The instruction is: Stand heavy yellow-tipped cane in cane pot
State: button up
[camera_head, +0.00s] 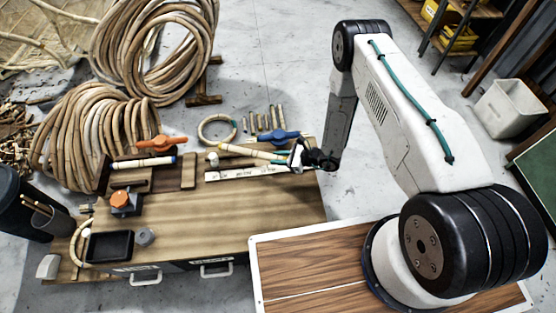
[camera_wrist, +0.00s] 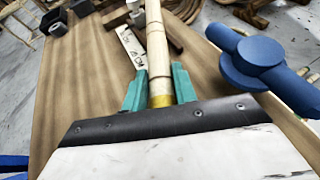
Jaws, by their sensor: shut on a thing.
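My gripper (camera_head: 290,158) is at the right back of the bench. In the wrist view its teal fingers (camera_wrist: 159,88) are shut on the pale jointed cane (camera_wrist: 156,40), close to its yellow tip (camera_wrist: 160,101). The cane (camera_head: 250,152) points left from the gripper in the head view, roughly level, above or on the bench back; I cannot tell whether it touches anything. A dark pot (camera_head: 53,226) with thin sticks in it stands at the left end of the bench and looks like the cane pot.
A blue-tipped cane (camera_head: 145,162) lies at the back left by an orange-handled clamp (camera_head: 156,144). A blue clamp (camera_head: 279,136) is close to my gripper. A white ruler (camera_head: 245,173), black tray (camera_head: 109,246) and orange-knobbed block (camera_head: 122,201) are on the bench. Its middle is clear.

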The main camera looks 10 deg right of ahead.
jog(key=shift+w+a, duration=0.1)
jog(key=shift+w, duration=0.2)
jog(key=shift+w+f, duration=0.2)
jog(key=shift+f, duration=0.75)
jog(key=shift+w+f, duration=0.2)
jog(key=shift+f, duration=0.7)
jog(key=shift+f, duration=0.1)
jog(key=shift+f, duration=0.25)
jog(key=o, duration=1)
jog(key=shift+o, duration=0.2)
